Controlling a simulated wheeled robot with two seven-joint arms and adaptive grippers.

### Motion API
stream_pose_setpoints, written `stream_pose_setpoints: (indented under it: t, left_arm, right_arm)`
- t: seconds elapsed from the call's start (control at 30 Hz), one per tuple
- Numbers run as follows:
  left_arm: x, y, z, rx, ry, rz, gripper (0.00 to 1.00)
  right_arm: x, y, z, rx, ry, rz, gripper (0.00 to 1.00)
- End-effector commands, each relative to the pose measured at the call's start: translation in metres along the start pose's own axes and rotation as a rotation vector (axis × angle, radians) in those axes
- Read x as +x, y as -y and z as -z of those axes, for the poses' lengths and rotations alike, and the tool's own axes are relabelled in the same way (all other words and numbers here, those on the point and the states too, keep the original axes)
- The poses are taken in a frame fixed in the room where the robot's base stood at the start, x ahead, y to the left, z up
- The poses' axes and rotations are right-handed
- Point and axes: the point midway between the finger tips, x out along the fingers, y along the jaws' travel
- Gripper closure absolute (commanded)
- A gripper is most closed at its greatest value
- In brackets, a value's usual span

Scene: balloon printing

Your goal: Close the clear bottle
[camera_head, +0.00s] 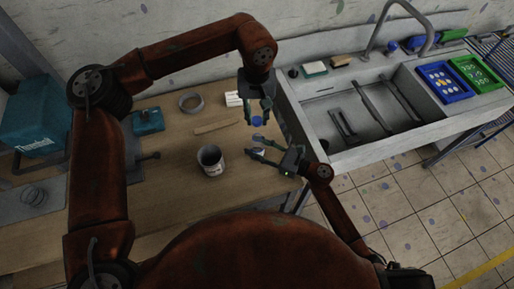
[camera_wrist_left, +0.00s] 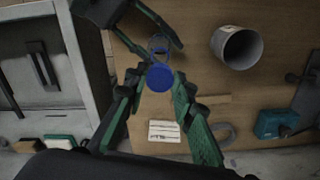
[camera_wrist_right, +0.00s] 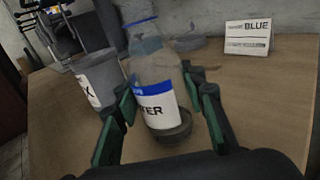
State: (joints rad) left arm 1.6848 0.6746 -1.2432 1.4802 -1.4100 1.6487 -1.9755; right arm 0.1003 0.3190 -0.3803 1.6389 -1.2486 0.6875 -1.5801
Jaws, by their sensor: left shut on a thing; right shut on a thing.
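The clear bottle (camera_wrist_right: 157,85), with a blue and white label, stands on the table between the fingers of my right gripper (camera_wrist_right: 160,103), which is shut on it. In the head view my right gripper (camera_head: 258,147) comes in from the right. The blue cap (camera_wrist_left: 159,77) is held between the fingertips of my left gripper (camera_wrist_left: 158,88), shut on it. In the head view the cap (camera_head: 257,121) hangs below my left gripper (camera_head: 259,113), above the bottle (camera_head: 257,153). The bottle (camera_wrist_left: 158,44) shows partly behind the cap in the left wrist view. I cannot tell whether they touch.
A grey cup (camera_head: 211,161) stands left of the bottle. A white card (camera_wrist_right: 248,37) reading "BLUE" stands behind. A grey ring (camera_head: 191,102) and a teal box (camera_head: 148,121) lie farther left. A sink (camera_head: 350,105) adjoins the table's right edge.

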Motion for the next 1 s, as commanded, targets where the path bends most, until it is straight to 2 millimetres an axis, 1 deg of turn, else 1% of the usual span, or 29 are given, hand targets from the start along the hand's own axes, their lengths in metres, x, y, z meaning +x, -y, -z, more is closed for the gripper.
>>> stream_pose_setpoints:
  t: [0.03,0.3,0.47,0.53,0.67,0.83,0.9,1.0]
  left_arm:
    - [0.000,0.000,0.000,0.000,0.000,0.000,0.83]
    - [0.000,0.000,0.000,0.000,0.000,0.000,0.83]
    - [0.001,0.000,0.000,0.000,0.000,0.000,0.83]
    - [0.004,0.000,0.000,0.000,0.001,0.001,0.83]
    - [0.018,0.000,-0.001,0.000,0.002,0.001,0.83]
    - [0.043,0.000,-0.002,0.001,0.001,0.003,0.83]
    - [0.049,0.000,-0.001,0.001,-0.002,0.004,0.83]
    - [0.050,0.000,-0.001,0.001,-0.003,0.004,0.83]
  right_arm:
    - [0.000,0.000,0.000,0.000,0.000,0.000,0.81]
    - [0.000,0.000,0.000,0.000,0.000,0.000,1.00]
    - [0.000,0.000,0.000,0.000,0.000,0.000,1.00]
    - [0.000,0.000,0.000,0.000,0.000,0.000,1.00]
    - [0.000,0.000,0.000,0.000,0.000,0.000,1.00]
    - [0.000,0.000,0.000,0.000,0.000,0.000,1.00]
    - [0.000,0.000,0.000,0.000,0.000,0.000,1.00]
    - [0.000,0.000,0.000,0.000,0.000,0.000,1.00]
